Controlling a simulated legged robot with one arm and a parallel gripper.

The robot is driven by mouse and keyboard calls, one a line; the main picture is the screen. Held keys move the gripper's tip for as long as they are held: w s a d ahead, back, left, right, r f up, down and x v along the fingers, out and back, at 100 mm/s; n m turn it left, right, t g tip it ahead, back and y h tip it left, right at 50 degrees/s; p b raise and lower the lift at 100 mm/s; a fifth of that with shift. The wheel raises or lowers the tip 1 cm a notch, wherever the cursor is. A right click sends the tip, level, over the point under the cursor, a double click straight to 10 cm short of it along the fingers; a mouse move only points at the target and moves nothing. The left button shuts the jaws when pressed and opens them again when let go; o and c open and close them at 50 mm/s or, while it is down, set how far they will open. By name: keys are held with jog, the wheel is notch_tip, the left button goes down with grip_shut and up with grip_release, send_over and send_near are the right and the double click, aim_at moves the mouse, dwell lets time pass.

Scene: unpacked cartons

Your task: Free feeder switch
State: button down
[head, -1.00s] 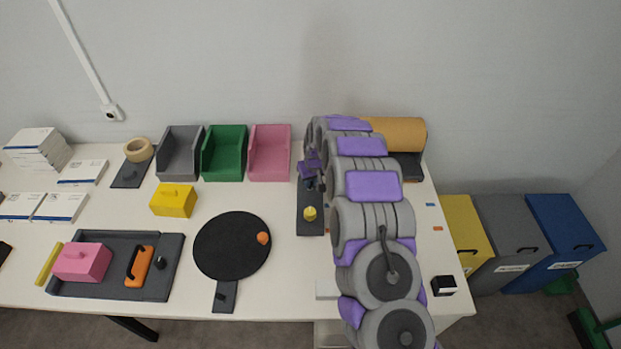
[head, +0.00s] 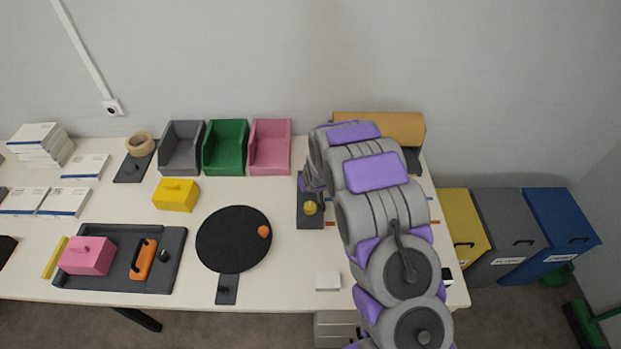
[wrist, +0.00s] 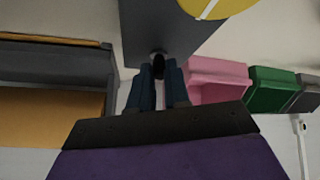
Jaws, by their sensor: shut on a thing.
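A dark switch plate (head: 303,220) lies on the table in front of the pink bin, partly hidden by my arm. A round yellow knob (head: 310,208) sits on its near part; in the wrist view the yellow knob (wrist: 207,5) shows a pale line and is cut by the top edge. A small black knob (wrist: 158,60) stands at the other end of the plate (wrist: 145,25). My gripper (wrist: 158,82) is shut on this black knob, with one blue finger on each side. In the head view my gripper (head: 314,184) is small and partly hidden over the plate.
Grey, green and pink bins (head: 270,165) stand left of the plate. A brown roll (head: 380,127) on a dark holder is behind my arm. A black turntable (head: 225,250) with an orange knob lies left. A white block (head: 328,282) sits near the front edge.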

jog(key=shift+s+f, duration=0.15)
jog(key=shift+s, duration=0.05)
dwell(0.3)
jog(key=c, duration=1.1)
grip_release()
jog(key=p+v, duration=0.2)
jog(key=v, duration=1.5)
jog(key=shift+s+a, duration=0.15)
jog(key=shift+s, duration=0.05)
